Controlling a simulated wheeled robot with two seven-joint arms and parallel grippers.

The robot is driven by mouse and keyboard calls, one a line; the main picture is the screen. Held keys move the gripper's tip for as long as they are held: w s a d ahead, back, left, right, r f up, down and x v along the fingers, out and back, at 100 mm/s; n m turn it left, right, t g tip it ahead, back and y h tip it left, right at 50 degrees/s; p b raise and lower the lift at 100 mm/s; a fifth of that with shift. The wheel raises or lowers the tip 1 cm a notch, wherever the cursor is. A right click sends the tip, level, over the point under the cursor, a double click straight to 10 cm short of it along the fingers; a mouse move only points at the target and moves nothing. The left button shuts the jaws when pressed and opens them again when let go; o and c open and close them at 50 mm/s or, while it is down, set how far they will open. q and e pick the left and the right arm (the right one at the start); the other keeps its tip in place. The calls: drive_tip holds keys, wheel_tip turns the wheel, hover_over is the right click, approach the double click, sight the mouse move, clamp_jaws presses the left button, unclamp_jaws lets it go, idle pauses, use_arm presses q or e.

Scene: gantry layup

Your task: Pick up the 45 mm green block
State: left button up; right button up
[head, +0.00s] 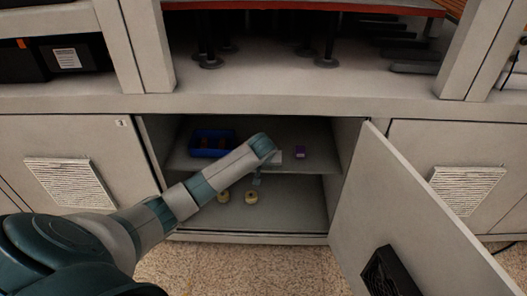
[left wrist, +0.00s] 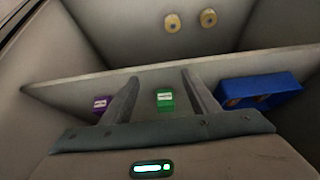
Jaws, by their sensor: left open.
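The green block (left wrist: 165,99), with a white label, sits on the cabinet's middle shelf in the left wrist view. My left gripper (left wrist: 160,77) is open, and the block appears between its two fingers in that view. I see no grip on it, and the gap in depth is hard to judge. In the head view my left arm reaches into the open cabinet, and I cannot make out the green block behind the wrist. My right gripper is in neither view.
A purple block (head: 300,152) and a blue bin (head: 212,143) stand on the same shelf (head: 325,160), one on each side. Two yellowish rolls (head: 251,197) lie below on the cabinet floor. The open cabinet door (head: 400,205) stands at the right.

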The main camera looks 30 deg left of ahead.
use_arm(q)
drive_tip(key=w+a, duration=0.2)
drive_tip(key=w, duration=0.1)
drive_tip(key=shift+w, duration=0.15)
drive_tip(key=shift+w+a, duration=0.4)
drive_tip(key=shift+w, duration=0.2)
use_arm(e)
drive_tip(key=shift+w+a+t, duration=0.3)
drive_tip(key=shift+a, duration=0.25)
use_arm(q)
drive_tip(key=shift+b, duration=0.3)
drive_tip(key=shift+w+a, duration=0.5)
drive_tip(key=shift+w, duration=0.25)
drive_tip(key=shift+w+a+b, duration=0.2)
drive_tip(key=shift+w+a, duration=0.15)
drive_tip(key=shift+w, duration=0.25)
drive_tip(key=shift+w+a+b, duration=0.2)
drive_tip(key=shift+w+a, duration=0.15)
drive_tip(key=shift+w, duration=0.25)
drive_tip(key=shift+w+a+f, duration=0.15)
drive_tip(key=shift+w+f, duration=0.1)
drive_tip(key=shift+f, duration=0.3)
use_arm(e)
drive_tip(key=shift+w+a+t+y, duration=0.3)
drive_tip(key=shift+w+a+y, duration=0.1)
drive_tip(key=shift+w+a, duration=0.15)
